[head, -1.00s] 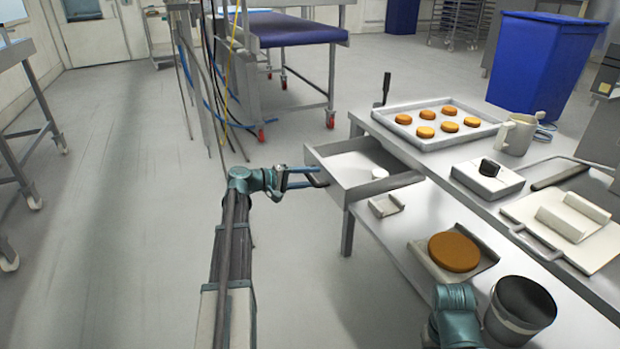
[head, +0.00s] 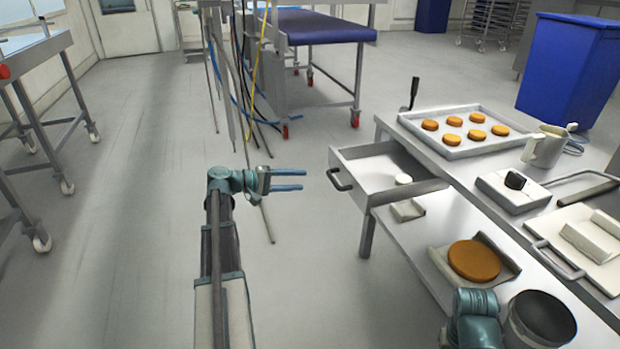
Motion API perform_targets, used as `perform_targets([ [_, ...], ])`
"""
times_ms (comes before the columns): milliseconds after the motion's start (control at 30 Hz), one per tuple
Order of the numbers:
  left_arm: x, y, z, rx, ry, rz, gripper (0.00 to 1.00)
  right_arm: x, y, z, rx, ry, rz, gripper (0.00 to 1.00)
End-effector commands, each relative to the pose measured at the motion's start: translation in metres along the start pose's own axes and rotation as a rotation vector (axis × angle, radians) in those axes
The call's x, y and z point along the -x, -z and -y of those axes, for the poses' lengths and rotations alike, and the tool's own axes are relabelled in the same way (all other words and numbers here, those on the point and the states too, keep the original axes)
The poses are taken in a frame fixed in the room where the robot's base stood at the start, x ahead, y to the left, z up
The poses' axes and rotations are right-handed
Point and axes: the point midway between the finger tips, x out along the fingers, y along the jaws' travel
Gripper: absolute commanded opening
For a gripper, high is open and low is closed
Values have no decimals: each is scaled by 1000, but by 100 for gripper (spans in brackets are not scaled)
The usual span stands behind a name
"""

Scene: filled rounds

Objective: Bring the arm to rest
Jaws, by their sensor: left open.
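My left gripper (head: 288,180) is open and empty, over the bare floor left of the table. Its two teal fingers point right, toward the open drawer (head: 385,175), and stand apart from the drawer's dark handle (head: 341,180). My right arm shows only as a teal joint at the bottom right; its gripper cannot be seen.
On the table stand a tray (head: 398,117) with several orange rounds, a mug (head: 544,147) and a white box (head: 510,195). The lower shelf holds a big orange round (head: 474,261) and a dark bin (head: 540,320). The floor (head: 130,200) on the left is clear.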

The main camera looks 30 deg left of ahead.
Motion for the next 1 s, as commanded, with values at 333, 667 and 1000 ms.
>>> perform_targets([
  [333, 12, 0, 0, 0, 0, 1, 50, 2, 0, 0, 0, 1, 0, 52],
  [667, 12, 0, 0, 0, 0, 1, 50, 2, 0, 0, 0, 1, 0, 52],
  [1000, -62, -70, 19, -51, 162, 150, 50, 2, 0, 0, 0, 1, 0, 52],
])
